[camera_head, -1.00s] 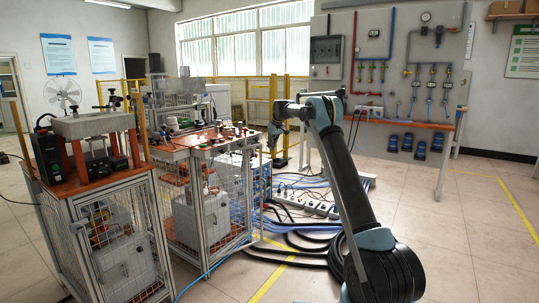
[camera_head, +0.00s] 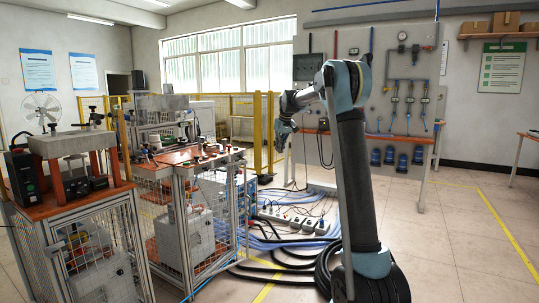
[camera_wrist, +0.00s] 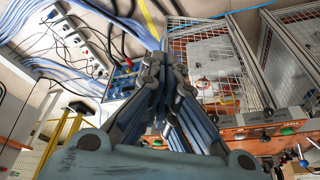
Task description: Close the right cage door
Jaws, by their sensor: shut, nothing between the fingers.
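The right-hand workstation has a wire-mesh cage (camera_head: 215,225) with a grey metal frame below its orange top. A grey box (camera_head: 182,238) stands inside it. In the wrist view the mesh panel (camera_wrist: 212,50) lies just right of my fingers, with a metal frame bar along its side. I cannot tell which panel is the door or how far it stands open. My gripper (camera_head: 281,146) is right of this cage in the head view, apart from it. In the wrist view my gripper (camera_wrist: 168,50) points up the picture, its fingers together and empty.
Another caged workstation (camera_head: 85,250) stands at the left. Blue and black cables (camera_head: 270,245) and power strips (camera_head: 290,220) cover the floor right of the cage. A yellow fence post (camera_head: 257,132) and a tool panel (camera_head: 370,75) stand behind. The floor at right is clear.

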